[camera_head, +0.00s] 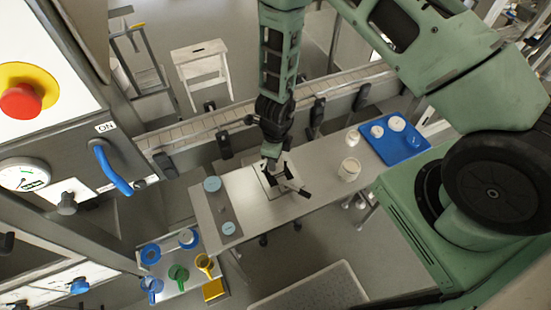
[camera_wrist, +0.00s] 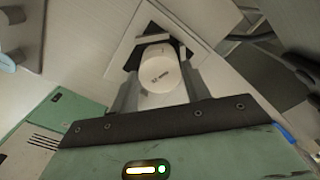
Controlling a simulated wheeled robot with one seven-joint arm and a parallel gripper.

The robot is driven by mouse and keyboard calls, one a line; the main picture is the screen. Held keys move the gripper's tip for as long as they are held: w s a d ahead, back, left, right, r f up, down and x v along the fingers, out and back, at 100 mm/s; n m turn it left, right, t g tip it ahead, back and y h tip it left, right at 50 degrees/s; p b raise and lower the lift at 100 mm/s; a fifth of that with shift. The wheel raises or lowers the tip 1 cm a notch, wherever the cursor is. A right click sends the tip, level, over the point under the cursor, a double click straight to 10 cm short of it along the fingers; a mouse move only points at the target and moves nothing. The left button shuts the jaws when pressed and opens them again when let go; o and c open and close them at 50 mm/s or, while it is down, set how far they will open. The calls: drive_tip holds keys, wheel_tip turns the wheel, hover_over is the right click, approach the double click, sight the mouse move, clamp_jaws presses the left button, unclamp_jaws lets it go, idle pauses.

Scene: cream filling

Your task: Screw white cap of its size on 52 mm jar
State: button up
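My gripper (camera_head: 276,166) points down over a white square plate (camera_head: 257,184) with a dark clamp-like fixture (camera_head: 288,182) on the steel table. In the wrist view, a white cap (camera_wrist: 160,78), printed with small text that seems to read 52 mm, sits between my two fingers (camera_wrist: 161,88). Both fingers appear to touch its sides. The white plate (camera_wrist: 118,38) and dark fixture parts lie just beyond it. Whether a jar stands under the cap, and whether the cap touches it, is hidden.
A jar (camera_head: 349,169) and a smaller pale container (camera_head: 353,136) stand to the right on the table. A blue tray (camera_head: 408,151) holds white lids. Two pale discs (camera_head: 212,184) (camera_head: 228,228) lie on a grey strip at left. A conveyor (camera_head: 225,116) runs behind.

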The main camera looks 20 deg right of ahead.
drive_tip(key=o, duration=0.4)
wheel_tip(320, 180, up, 18)
drive_tip(key=p, duration=0.4)
drive_tip(key=shift+f+p, duration=0.25)
drive_tip(key=shift+p, duration=0.1)
drive_tip(key=s+a+r+n+g+y+b, duration=0.25)
drive_tip(key=s+a+n+b, duration=0.8)
drive_tip(key=n, duration=0.75)
drive_tip(key=s+d+n+b, duration=0.1)
drive_tip(key=s+n+b, duration=0.2)
drive_tip(key=n, duration=0.2)
drive_tip(key=s+d+n+t+h+b, duration=0.1)
drive_tip(key=s+n+b, duration=0.2)
drive_tip(key=n, duration=0.2)
drive_tip(key=s+d+n+t+h+b, duration=0.1)
drive_tip(key=s+d+n+b, duration=0.1)
drive_tip(key=n, duration=0.4)
drive_tip(key=shift+s+d+t+b, duration=0.1)
drive_tip(key=shift+s+t+b, duration=0.15)
drive_tip(key=shift+s+b, duration=0.6)
